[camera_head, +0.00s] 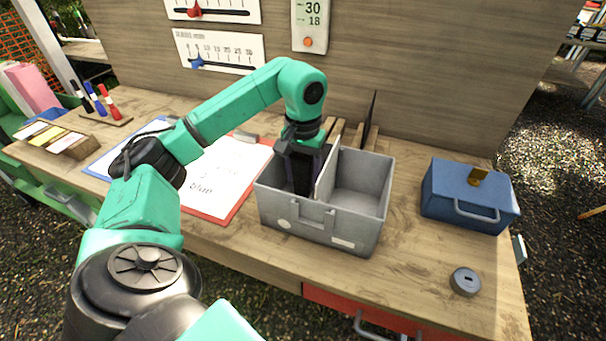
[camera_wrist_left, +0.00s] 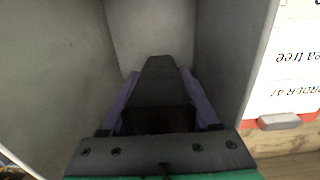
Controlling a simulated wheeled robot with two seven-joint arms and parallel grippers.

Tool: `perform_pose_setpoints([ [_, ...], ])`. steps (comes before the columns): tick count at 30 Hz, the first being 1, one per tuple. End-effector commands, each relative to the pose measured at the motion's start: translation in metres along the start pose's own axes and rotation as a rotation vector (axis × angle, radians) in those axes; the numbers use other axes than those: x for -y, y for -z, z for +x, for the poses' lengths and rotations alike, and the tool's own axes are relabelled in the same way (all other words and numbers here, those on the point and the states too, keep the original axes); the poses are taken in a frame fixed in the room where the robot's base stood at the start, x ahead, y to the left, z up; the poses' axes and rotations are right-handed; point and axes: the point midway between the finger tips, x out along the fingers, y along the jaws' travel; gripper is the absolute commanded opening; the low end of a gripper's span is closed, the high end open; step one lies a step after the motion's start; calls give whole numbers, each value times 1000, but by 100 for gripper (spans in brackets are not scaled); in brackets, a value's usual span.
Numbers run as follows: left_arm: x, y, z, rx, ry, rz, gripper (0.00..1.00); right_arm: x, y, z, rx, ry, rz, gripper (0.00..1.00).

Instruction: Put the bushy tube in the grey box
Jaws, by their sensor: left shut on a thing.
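The grey box (camera_head: 322,238) stands open on the bench, with a divider between its left and right compartments. The right compartment looks empty. My left gripper (camera_head: 303,188) reaches down into the left compartment, its fingertips below the rim. It is shut on a purple thing, whose edges show on both sides of the dark finger in the left wrist view (camera_wrist_left: 201,95). Most of that thing is hidden by the gripper, so I cannot tell its full shape or whether it touches the floor. Grey box walls (camera_wrist_left: 60,70) surround the gripper. My right gripper is not in view.
A blue box (camera_head: 462,200) with a handle and a round grey piece (camera_head: 465,281) stand to the right. A red-edged clipboard (camera_head: 218,180) lies left of the grey box. Markers (camera_head: 95,100) stand at the far left. A wooden panel rises behind the bench.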

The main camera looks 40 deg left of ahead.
Motion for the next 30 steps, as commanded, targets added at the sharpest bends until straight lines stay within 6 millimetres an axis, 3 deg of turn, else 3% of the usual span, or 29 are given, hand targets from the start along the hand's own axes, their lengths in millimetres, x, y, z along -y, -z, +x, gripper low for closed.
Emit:
perform_pose_setpoints([
  [4, 0, 0, 4, 0, 0, 0, 0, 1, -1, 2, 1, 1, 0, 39],
  [5, 0, 0, 3, 0, 0, 0, 73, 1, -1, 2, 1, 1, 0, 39],
  [17, 0, 0, -3, -1, -1, 0, 74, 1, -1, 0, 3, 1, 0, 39],
  [23, -1, 1, -35, -5, -2, 0, 74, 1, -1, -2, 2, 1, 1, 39],
  [30, 0, 1, -92, -3, 0, 0, 74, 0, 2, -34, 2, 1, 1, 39],
])
